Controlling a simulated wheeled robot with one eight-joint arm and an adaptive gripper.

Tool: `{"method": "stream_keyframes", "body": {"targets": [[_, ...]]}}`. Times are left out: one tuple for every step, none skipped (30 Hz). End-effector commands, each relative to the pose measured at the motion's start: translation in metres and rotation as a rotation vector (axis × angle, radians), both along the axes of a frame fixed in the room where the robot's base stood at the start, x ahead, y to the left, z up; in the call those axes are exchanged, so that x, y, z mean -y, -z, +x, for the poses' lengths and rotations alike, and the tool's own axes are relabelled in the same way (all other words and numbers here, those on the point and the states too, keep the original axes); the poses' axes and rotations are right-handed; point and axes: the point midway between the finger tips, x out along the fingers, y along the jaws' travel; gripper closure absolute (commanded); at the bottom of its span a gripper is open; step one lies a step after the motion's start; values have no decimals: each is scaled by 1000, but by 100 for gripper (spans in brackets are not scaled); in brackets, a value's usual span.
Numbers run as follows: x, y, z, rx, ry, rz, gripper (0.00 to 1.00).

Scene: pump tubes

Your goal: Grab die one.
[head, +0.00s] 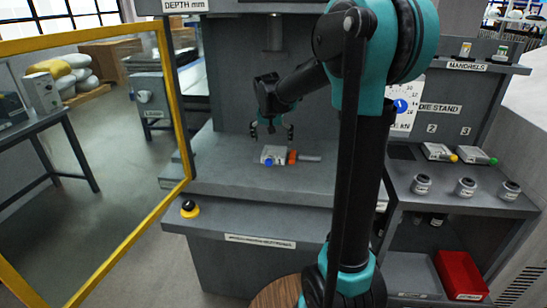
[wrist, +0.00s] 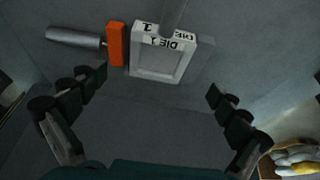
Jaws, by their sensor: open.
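Die one (head: 273,153) is a pale grey block with a blue knob. It lies on the grey press bed in the head view. In the wrist view the die (wrist: 160,64) shows a square frame and labels reading "DIE 1", upside down. My gripper (head: 271,134) points down above and slightly behind the die. In the wrist view my gripper (wrist: 158,85) has its fingers wide apart with nothing between them. The die lies beyond the fingertips, toward the top of that picture, apart from them.
An orange block (wrist: 116,43) with a grey cylinder (wrist: 73,37) lies close beside the die. On the die stand at right are two more dies, with a yellow knob (head: 439,152) and a green knob (head: 472,155). A red bin (head: 461,272) sits below.

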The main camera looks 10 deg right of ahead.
Motion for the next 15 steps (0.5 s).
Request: {"method": "stream_keyframes", "body": {"targets": [[1, 6, 3, 0, 0, 0, 0], [1, 9, 4, 0, 0, 0, 0], [1, 12, 5, 0, 0, 0, 0], [2, 14, 6, 0, 0, 0, 0], [2, 15, 6, 0, 0, 0, 0], [2, 17, 6, 0, 0, 0, 0], [2, 18, 7, 0, 0, 0, 0], [2, 20, 7, 0, 0, 0, 0], [2, 23, 9, 0, 0, 0, 0], [3, 27, 10, 0, 0, 0, 0], [3, 31, 10, 0, 0, 0, 0], [4, 37, 12, 0, 0, 0, 0], [4, 41, 13, 0, 0, 0, 0], [4, 46, 14, 0, 1, 0, 0], [5, 51, 16, 0, 1, 0, 0]]}}
